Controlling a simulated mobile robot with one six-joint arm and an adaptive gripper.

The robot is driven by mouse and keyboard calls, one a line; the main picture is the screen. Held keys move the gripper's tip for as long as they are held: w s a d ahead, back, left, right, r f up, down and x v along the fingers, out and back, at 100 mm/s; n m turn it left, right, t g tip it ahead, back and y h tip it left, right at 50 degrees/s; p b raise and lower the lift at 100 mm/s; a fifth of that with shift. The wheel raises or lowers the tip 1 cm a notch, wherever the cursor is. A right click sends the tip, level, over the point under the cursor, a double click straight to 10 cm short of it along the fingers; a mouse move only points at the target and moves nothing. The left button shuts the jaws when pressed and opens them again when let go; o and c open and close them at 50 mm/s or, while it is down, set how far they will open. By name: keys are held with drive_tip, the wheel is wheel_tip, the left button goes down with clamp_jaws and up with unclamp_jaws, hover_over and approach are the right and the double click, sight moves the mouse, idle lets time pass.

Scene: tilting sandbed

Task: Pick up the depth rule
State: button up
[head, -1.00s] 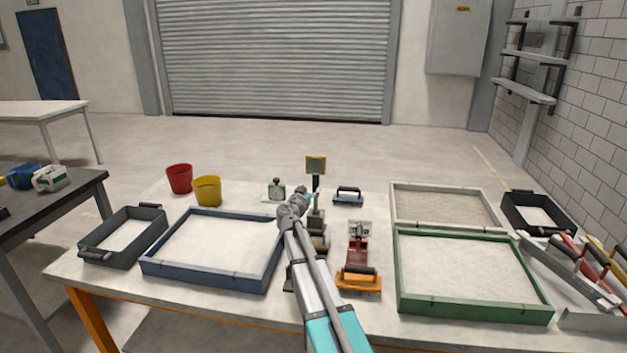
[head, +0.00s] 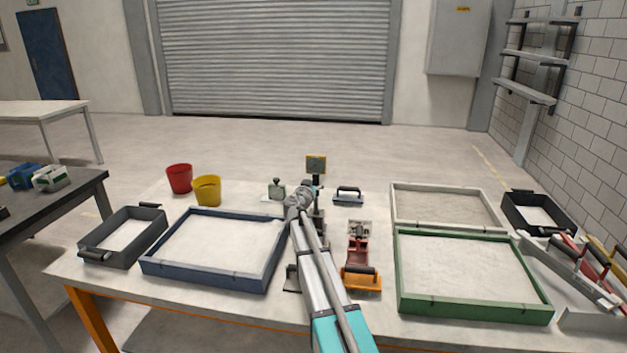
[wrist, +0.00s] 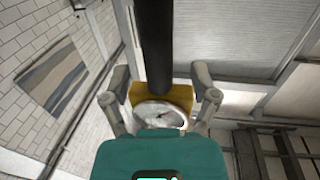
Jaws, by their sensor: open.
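A dark upright post with a square yellow-edged head (head: 316,164) stands at the middle back of the table. It may be the depth rule, but I cannot be sure. In the wrist view a dark post (wrist: 155,45) with a yellow block and a round white dial (wrist: 160,116) shows between the fingers. My gripper (wrist: 160,74) is open, one finger on each side of the post; I see no clear contact. In the head view my arm's end hides the gripper and part of the stand.
A small grey gauge (head: 277,190) is left of the post, a black-handled float (head: 348,196) right. A red and orange tool (head: 360,279) lies nearer. A blue-framed tray (head: 205,279) and green-framed tray (head: 475,308) flank the arm. Yellow (head: 207,190) and red (head: 179,178) buckets stand back left.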

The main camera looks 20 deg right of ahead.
drive_tip(key=shift+x, duration=0.9)
drive_tip(key=c, duration=1)
